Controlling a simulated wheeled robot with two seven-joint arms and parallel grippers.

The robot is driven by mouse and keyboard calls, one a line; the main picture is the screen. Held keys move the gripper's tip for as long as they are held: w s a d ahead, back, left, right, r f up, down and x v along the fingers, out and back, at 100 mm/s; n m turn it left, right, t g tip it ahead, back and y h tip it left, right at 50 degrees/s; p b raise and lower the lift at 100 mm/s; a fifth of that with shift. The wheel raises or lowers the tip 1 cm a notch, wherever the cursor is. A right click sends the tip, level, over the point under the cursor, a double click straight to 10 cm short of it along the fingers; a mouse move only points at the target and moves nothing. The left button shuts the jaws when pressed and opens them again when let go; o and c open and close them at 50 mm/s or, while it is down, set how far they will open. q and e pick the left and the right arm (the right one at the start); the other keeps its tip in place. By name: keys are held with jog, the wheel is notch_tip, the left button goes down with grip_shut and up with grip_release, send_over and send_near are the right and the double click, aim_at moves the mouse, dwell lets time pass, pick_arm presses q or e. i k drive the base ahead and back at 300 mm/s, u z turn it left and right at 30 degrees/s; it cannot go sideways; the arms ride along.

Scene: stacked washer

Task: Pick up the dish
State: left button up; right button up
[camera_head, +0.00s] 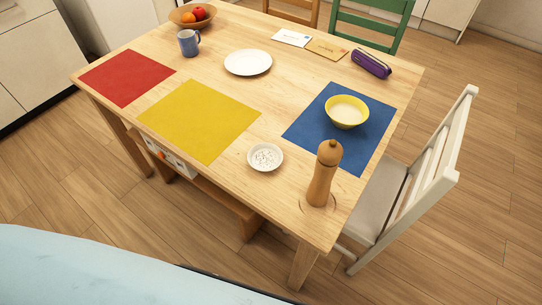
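A small round white dish (265,157) with small pale bits in it sits on the wooden table (215,95) near its front edge. It is right of the yellow mat and left of the pepper mill. A larger flat white plate (248,62) lies empty farther back on the table. Neither of my grippers is in view.
A tall wooden pepper mill (322,178) stands right of the dish. A yellow bowl (347,111) sits on a blue mat (310,129). A yellow mat (200,118), red mat (127,77), blue mug (188,43), purple case (371,64) and white chair (425,180) are around.

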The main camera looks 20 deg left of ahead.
aim_at(263, 157)
jog(key=k, duration=1)
jog(key=u, duration=1.4)
jog(key=i, duration=2)
jog(key=z, duration=2.6)
